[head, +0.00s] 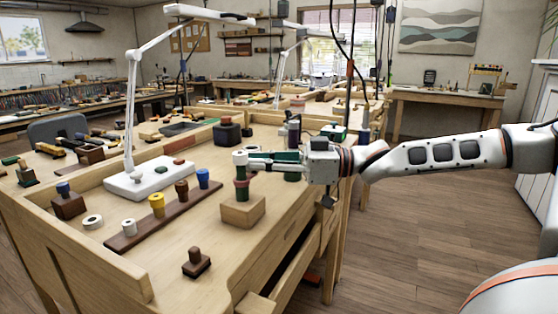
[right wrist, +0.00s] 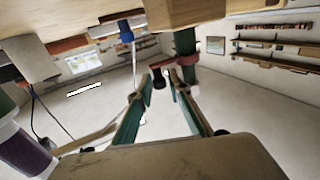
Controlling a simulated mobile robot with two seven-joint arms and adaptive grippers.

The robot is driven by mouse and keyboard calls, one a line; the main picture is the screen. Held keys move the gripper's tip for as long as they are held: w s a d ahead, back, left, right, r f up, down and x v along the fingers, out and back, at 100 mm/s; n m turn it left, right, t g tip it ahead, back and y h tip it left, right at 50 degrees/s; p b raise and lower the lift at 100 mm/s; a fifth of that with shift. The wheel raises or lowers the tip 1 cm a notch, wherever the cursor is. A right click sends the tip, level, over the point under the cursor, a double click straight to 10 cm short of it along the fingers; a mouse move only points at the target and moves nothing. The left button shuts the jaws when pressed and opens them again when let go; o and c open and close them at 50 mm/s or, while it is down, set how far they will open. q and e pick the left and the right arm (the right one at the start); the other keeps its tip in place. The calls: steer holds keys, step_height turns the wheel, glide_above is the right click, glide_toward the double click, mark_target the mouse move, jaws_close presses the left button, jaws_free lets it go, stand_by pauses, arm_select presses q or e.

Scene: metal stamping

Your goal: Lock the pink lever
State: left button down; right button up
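A pink lever (head: 242,182) sits on a green post on a light wooden block (head: 243,212) near the bench's right edge. A white cap tops the post. In the right wrist view the block hangs at the top, with the pink lever (right wrist: 176,62) reaching sideways from the post (right wrist: 186,42). A dark knob (right wrist: 158,78) is at the lever's end. My right gripper (head: 252,160) comes from the right, level with the post's upper part. Its fingers (right wrist: 153,88) are apart, close to the lever and knob; contact cannot be told. My left gripper is out of view.
A brown strip with coloured pegs (head: 165,213) lies left of the block. A small brown peg block (head: 196,262) stands in front. A white lamp base (head: 150,178) is behind the strip. The bench top between them is clear.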

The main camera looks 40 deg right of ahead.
steer(key=v, duration=1.1)
steer(key=shift+s+d, duration=0.25)
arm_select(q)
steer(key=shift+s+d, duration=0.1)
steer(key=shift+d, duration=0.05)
arm_select(e)
steer(key=shift+r, duration=0.15)
